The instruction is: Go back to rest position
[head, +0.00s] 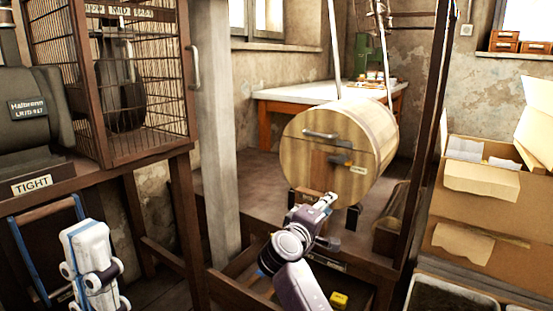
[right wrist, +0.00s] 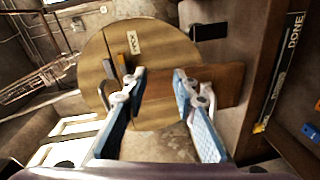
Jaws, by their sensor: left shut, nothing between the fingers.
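My left gripper (head: 90,262) is low at the left edge of the head view, white with pale blue sides. It is shut and holds nothing. My right gripper (head: 324,202) is at the low front of a round wooden drum (head: 312,165), at the end of my grey-purple arm. I cannot tell whether the fingertips touch the drum.
A wire cage (head: 155,90) and a grey machine with a TIGHT sign (head: 32,184) stand at the left. A grey post (head: 217,130) rises left of the drum. Cardboard boxes (head: 475,205) stack at the right. The right wrist view shows a DONE sign (right wrist: 283,70).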

